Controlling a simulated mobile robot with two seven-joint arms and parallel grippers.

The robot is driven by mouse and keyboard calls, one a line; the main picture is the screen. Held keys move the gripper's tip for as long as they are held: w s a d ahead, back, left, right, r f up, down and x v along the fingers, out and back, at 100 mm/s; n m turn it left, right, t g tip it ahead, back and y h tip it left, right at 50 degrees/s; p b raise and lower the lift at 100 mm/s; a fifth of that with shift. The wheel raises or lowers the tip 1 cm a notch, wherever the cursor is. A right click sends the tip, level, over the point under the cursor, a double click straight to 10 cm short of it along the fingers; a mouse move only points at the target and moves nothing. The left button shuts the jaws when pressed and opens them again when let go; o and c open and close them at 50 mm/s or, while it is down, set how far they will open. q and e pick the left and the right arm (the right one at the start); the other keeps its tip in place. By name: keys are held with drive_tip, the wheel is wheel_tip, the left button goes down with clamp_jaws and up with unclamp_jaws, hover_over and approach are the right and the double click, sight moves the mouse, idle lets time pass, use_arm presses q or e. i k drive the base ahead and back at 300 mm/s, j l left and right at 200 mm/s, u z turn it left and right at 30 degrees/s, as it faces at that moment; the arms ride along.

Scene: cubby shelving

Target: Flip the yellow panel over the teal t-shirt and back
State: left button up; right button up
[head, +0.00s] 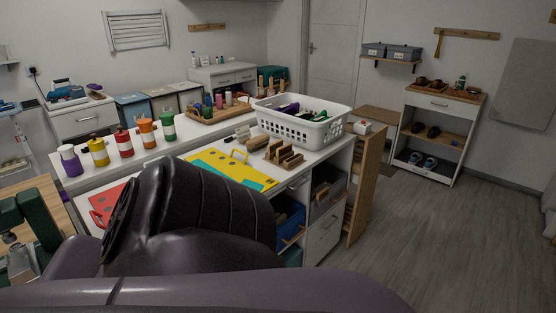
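The yellow panel (222,162) lies flat on the white counter, with round holes and a yellow loop handle standing at its far edge. A large dark purple arm link of mine fills the lower middle and covers the near part of the panel and counter. Neither of my grippers can be made out.
A red panel (103,202) lies left of the yellow one. A white laundry basket (311,129) and wooden racks (283,155) stand behind right. Several coloured bottles line the back left. Open floor (430,235) lies at right.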

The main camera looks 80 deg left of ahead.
sight(237, 170)
drive_tip(key=u, duration=3.1)
drive_tip(key=i+l+u, duration=0.1)
drive_tip(key=l+u, duration=0.3)
drive_tip(key=i+l+u, duration=0.1)
drive_tip(key=u, duration=0.25)
drive_tip(key=l+u, duration=0.35)
drive_tip(key=l, duration=1.5)
drive_tip(key=i+u, duration=0.05)
